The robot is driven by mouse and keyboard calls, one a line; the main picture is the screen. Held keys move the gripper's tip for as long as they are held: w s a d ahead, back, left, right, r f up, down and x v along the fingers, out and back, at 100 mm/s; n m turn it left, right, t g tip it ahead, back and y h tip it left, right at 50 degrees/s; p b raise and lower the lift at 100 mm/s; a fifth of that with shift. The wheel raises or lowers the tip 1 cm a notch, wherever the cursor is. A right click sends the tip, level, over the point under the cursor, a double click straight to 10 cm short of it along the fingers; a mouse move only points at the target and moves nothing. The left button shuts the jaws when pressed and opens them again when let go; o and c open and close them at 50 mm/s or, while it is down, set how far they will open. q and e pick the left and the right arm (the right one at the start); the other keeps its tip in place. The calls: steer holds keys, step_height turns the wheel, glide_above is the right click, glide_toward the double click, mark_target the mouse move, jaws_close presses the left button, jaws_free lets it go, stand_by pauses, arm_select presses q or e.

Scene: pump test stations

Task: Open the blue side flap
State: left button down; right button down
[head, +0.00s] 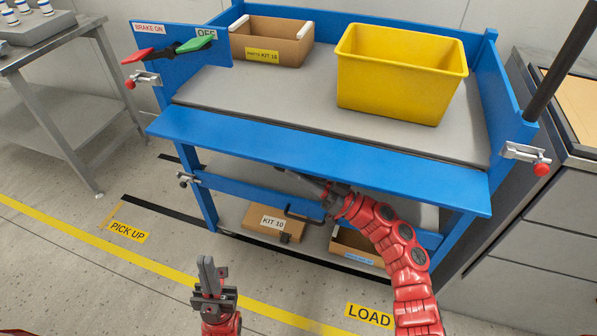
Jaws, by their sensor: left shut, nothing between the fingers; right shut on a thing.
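The blue side flap (300,150) is the long blue panel along the near side of the cart's grey top. It stands out from the cart at about the level of the top, with its long edge towards me. My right gripper (305,180) reaches to the flap's near edge from below, about midway along. It is shut on the flap there; its fingertips are partly hidden under the panel. My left gripper (206,265) is shut and empty, pointing up over the floor, apart from the cart.
A yellow bin (400,85) and a cardboard kit box (272,45) stand on the cart top. Latches with red knobs (130,84) (541,169) sit at both cart ends. Below are a kit box (273,222) and another carton (350,250). Floor at the front left is clear.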

stand_by(0.7)
steer(key=r+m+p, duration=0.1)
steer(key=p, duration=0.3)
steer(key=r+m+t+p, duration=0.1)
steer(key=p, duration=0.4)
steer(key=shift+s+a+r+m+h, duration=0.1)
steer(key=shift+s+r+m+h, duration=0.1)
steer(key=shift+s+m+h, duration=0.2)
steer(key=shift+f+t+p, duration=0.2)
steer(key=shift+t+p, duration=0.1)
steer(key=shift+p, duration=0.3)
steer(key=shift+f, duration=0.1)
steer(key=c, duration=0.9)
jaws_free()
steer(key=v, duration=1.7)
steer(key=shift+s+d, duration=0.1)
steer(key=shift+d, duration=0.2)
